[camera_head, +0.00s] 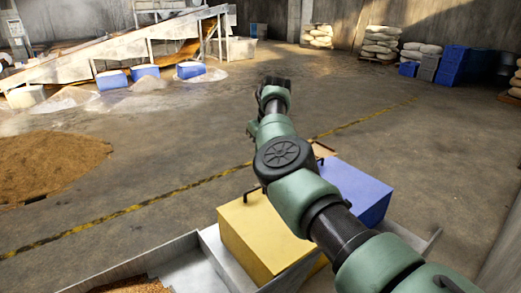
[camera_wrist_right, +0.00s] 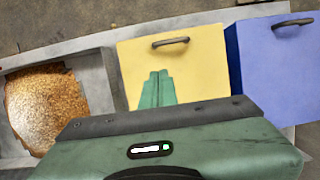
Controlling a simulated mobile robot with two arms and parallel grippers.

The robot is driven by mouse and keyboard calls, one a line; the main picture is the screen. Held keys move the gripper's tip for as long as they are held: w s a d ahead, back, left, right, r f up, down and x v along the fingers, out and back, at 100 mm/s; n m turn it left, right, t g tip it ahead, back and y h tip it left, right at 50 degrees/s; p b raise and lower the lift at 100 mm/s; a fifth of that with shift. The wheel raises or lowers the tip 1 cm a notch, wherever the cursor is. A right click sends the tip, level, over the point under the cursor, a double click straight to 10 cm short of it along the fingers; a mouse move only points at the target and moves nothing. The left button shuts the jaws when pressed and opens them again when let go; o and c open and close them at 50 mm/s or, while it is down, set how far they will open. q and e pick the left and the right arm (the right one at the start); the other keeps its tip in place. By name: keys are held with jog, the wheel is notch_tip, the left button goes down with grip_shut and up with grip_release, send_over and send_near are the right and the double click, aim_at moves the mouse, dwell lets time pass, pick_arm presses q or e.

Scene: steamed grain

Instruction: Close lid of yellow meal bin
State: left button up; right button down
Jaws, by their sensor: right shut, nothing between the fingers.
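The yellow meal bin (camera_head: 262,236) stands low in the head view, partly hidden behind my right arm. Its flat yellow top has a dark handle (camera_head: 251,193) near the far edge and looks down over the box, with no opening visible. In the right wrist view the yellow top (camera_wrist_right: 206,70) fills the middle, with the handle (camera_wrist_right: 171,42) near its upper edge. My right gripper (camera_wrist_right: 158,75) is shut and empty; its green fingers show in front of the yellow top, below the handle. I cannot tell the gap between them. My left gripper is out of view.
A blue bin (camera_head: 366,193) stands right of the yellow one. A metal tray (camera_wrist_right: 103,85) with brown grain (camera_wrist_right: 45,100) lies to the left. Beyond is open concrete floor with a yellow line, a grain pile (camera_head: 48,163) and a conveyor (camera_head: 120,58).

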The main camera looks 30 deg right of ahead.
jog(key=shift+s+r, duration=0.1)
jog(key=shift+s, duration=0.1)
jog(key=shift+r, duration=0.1)
jog(key=b+v, duration=0.2)
jog(key=v, duration=0.5)
jog(key=shift+r+b, duration=0.25)
jog(key=shift+b, duration=0.15)
jog(key=shift+s, duration=0.15)
